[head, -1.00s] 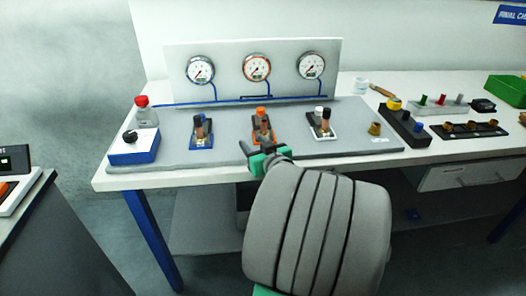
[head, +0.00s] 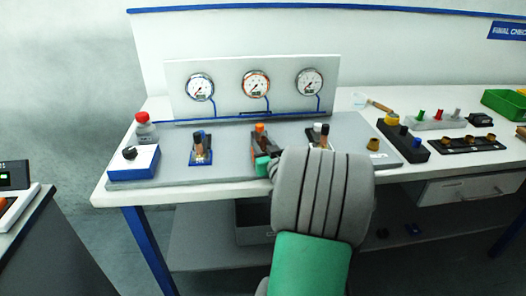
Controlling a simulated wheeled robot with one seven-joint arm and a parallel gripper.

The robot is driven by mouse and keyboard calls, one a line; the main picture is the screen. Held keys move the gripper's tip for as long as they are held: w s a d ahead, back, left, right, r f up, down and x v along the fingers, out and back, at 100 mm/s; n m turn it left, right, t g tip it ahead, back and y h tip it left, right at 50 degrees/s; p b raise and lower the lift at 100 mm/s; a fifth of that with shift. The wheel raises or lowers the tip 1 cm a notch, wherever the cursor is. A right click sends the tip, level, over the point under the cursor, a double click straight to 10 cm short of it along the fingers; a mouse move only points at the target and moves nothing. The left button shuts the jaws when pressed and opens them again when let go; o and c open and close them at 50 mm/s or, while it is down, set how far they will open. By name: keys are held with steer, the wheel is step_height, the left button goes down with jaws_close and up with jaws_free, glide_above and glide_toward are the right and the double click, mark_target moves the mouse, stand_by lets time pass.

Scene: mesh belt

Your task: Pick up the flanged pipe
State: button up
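Several copper-brown upright parts stand on the grey board, but I cannot tell for sure which is the flanged pipe. One stands at the left station with a blue base (head: 201,157). One stands at the right station (head: 324,137), beside a white cap. The middle station has an orange cap (head: 260,128), and its brown part is mostly hidden. My gripper (head: 264,152) is at the middle station, low against its front. My arm covers part of it, and I cannot see whether the fingers are apart or closed on something.
A panel with three gauges (head: 255,84) stands behind the stations. A blue box with a black knob (head: 134,162) and a red-capped bottle (head: 146,128) are at left. A brass fitting (head: 373,144) and a dark block (head: 403,139) are at right.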

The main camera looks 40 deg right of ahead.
jaws_close()
steer(key=shift+r, duration=0.1)
stand_by(1.0)
